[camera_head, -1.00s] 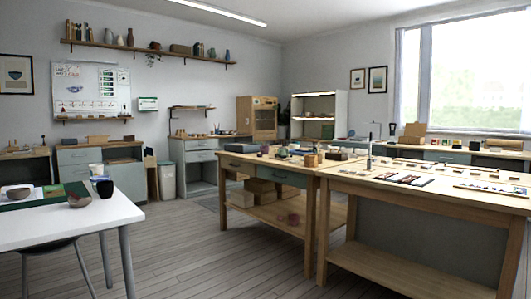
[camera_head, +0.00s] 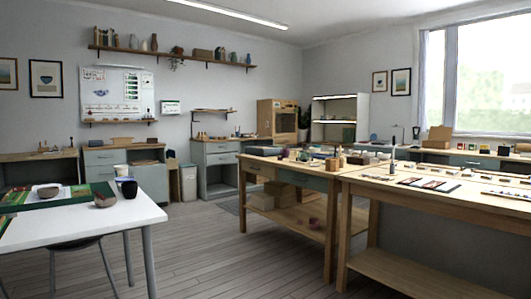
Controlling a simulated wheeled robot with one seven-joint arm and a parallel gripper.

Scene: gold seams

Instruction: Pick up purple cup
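A small dull purple, cup-like thing (camera_head: 314,222) sits on the lower shelf of the middle wooden table, towards its right end. It is small and blurred, so I cannot tell its exact shape or whether it has a handle. A small purple-blue thing (camera_head: 285,153) stands on that table's top, too small to identify. A dark cup (camera_head: 129,189) stands upright on the white table at the left; it looks nearly black. My gripper is not in view.
The white table (camera_head: 135,219) is at near left, with bowls and a chair (camera_head: 75,246) under it. The middle wooden table (camera_head: 333,185) has boxes on its lower shelf. A long worktable (camera_head: 440,197) stands at right. Wooden floor (camera_head: 215,255) between them is clear.

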